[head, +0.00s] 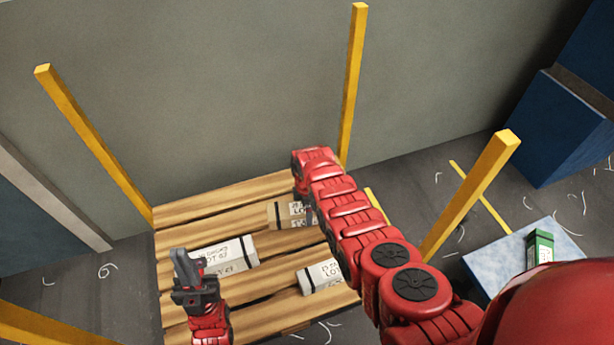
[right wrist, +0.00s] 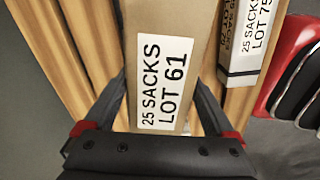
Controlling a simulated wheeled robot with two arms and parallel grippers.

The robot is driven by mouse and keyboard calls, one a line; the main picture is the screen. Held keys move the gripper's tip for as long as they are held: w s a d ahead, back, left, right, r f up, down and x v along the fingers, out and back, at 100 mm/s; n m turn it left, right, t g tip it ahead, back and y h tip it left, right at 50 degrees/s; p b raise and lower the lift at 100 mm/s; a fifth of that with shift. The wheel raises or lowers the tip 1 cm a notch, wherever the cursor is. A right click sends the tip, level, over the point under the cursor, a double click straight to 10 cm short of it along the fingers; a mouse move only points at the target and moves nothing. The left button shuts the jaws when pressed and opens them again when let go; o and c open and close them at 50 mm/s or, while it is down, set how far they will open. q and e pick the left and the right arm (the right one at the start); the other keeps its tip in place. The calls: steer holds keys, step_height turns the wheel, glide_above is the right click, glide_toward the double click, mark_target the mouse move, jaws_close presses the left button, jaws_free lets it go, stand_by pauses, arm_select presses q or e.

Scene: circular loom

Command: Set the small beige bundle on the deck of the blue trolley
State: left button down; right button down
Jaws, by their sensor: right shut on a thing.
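The small beige bundle (head: 280,213) lies at the back right of the slatted wooden pallet, partly hidden by my right arm. In the right wrist view the bundle (right wrist: 170,20) has a white label reading "25 SACKS LOT 61". My right gripper (right wrist: 166,105) is shut on it, one finger along each side. In the head view that gripper is mostly hidden behind its own arm. My left gripper (head: 192,275) is above the pallet's front left; its finger gap is not clear. The blue trolley's deck (head: 490,268) shows at the right, partly hidden by my body.
A green box (head: 540,247) stands on the trolley deck. Two white bundles, a left one (head: 225,253) and a front one (head: 322,276), lie on the pallet (head: 185,215). Yellow posts rise around it, one (head: 470,195) between pallet and trolley. A grey wall is behind.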

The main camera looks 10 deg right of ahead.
steer(key=shift+w+a+r, duration=0.15)
steer(key=shift+a, duration=0.1)
steer(key=shift+a+r+m, duration=0.1)
steer(key=shift+r+m, duration=0.15)
steer(key=shift+m, duration=0.05)
steer(key=shift+f, duration=0.1)
steer(key=shift+p, duration=0.3)
steer(key=shift+r, duration=0.25)
steer(key=shift+r+m+p, duration=0.2)
steer(key=shift+m+p, duration=0.1)
steer(key=shift+a+r+m+p, duration=0.25)
steer(key=shift+r+m+p, duration=0.25)
steer(key=shift+r, duration=0.1)
